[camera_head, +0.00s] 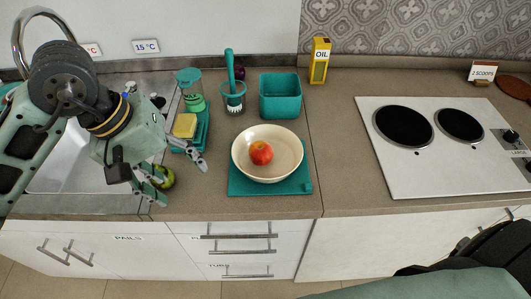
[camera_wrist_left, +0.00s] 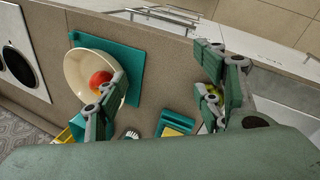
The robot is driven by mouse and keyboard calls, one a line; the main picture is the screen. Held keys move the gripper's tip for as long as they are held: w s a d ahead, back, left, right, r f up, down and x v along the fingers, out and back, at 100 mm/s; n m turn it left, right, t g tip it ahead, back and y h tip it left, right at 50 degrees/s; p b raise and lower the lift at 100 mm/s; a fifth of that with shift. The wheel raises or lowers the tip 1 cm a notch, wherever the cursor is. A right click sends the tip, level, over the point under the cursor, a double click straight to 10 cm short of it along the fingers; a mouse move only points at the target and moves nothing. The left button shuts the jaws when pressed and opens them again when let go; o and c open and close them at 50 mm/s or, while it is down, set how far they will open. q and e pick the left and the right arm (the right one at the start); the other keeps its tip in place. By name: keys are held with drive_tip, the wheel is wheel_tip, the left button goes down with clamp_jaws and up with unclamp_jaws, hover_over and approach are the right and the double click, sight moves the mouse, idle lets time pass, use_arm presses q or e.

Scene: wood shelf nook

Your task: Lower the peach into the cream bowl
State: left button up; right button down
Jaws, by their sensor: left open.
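The peach (camera_head: 261,153), a round red-orange fruit, rests inside the wide cream bowl (camera_head: 289,139), touching its inner floor. The bowl stands on a teal board (camera_head: 240,186). In the left wrist view, the peach (camera_wrist_left: 99,80) also lies in the bowl (camera_wrist_left: 76,62), partly hidden by a finger. My left gripper (camera_head: 180,175) is open and left of the bowl, above the counter near the sink. It is apart from peach and bowl. A green fruit (camera_head: 167,179) shows by its fingers; whether they touch it I cannot tell.
Behind the bowl stand a teal square bin (camera_head: 280,97), a brush holder (camera_head: 233,102) and a yellow oil box (camera_head: 320,62). A yellow sponge (camera_head: 185,125) sits on a teal tray beside my left gripper. The hob (camera_head: 430,165) is at right; counter before it is clear.

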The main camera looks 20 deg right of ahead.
use_arm(q)
drive_tip(key=s+a+f, duration=0.1)
drive_tip(key=a+f, duration=0.1)
drive_tip(key=a, duration=0.3)
drive_tip(key=s+a+f, duration=0.2)
drive_tip(key=a, duration=0.3)
drive_tip(key=shift+s+a+f, duration=0.25)
drive_tip(key=shift+a+f, duration=0.05)
drive_tip(key=shift+a, duration=0.1)
